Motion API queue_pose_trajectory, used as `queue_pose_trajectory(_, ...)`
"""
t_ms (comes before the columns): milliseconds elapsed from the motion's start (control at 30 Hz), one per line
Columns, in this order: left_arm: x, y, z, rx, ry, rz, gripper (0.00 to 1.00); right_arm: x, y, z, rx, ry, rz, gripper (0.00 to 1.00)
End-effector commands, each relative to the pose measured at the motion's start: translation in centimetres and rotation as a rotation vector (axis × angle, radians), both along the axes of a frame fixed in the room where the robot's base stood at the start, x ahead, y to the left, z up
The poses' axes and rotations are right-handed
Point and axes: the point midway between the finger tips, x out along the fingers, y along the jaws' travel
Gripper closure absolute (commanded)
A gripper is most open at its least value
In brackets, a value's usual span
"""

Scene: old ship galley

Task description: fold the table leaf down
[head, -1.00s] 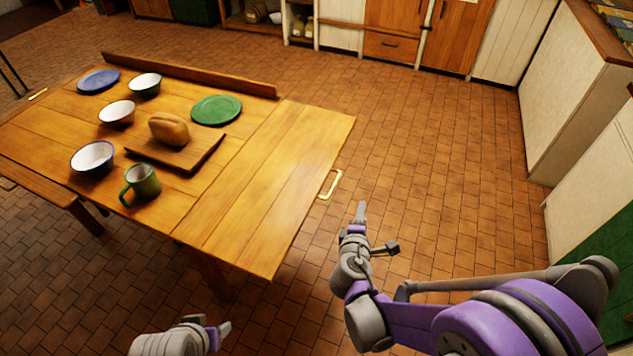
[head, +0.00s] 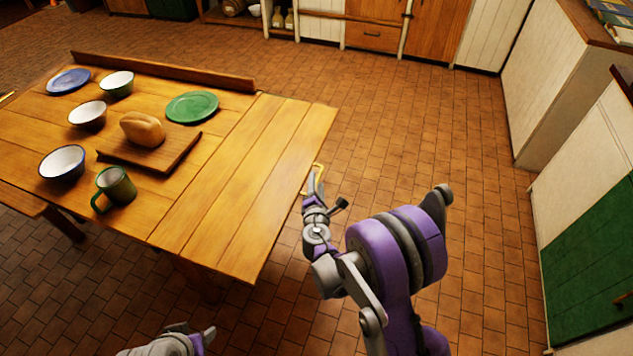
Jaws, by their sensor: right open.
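The wooden table leaf (head: 250,190) is up, level with the tabletop (head: 190,195), on the table's right side. A brass pull handle (head: 319,172) sticks out from the leaf's right edge, partly covered by my gripper. My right gripper (head: 327,192) is open beside the leaf's edge. One finger overlaps the handle in the picture; I cannot tell whether they touch. My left gripper (head: 206,338) shows only in part at the bottom edge, below the table, and its jaws are unclear.
The leaf is bare. Left of it stand a bread loaf (head: 142,129) on a board (head: 178,152), a green mug (head: 115,187), a green plate (head: 192,107), several bowls and a blue plate (head: 69,81). Tiled floor (head: 430,130) is free to the right, up to the cabinets.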

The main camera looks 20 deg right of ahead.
Motion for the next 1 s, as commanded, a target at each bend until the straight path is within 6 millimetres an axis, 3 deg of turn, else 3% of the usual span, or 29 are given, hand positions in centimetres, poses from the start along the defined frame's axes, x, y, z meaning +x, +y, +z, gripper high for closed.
queue_pose_trajectory(400, 0.00, 0.00, 0.01, 0.000, 0.000, 0.000, 0.41, 1.09, -0.30, -0.24, 0.001, 0.000, 0.000, 0.55)
queue_pose_trajectory(433, 0.00, 0.00, 0.01, 0.000, 0.000, 0.000, 0.41, 1.08, -0.30, -0.24, 0.001, 0.000, 0.000, 0.57)
queue_pose_trajectory(667, 0.00, 0.00, 0.01, 0.000, 0.000, 0.000, 0.41, 1.08, -0.30, -0.24, 0.001, 0.000, 0.000, 0.98)
queue_pose_trajectory(1000, 0.00, 0.00, 0.01, 0.000, 0.000, 0.000, 0.41, 1.06, -0.29, -0.23, 0.001, 0.001, -0.001, 1.00)
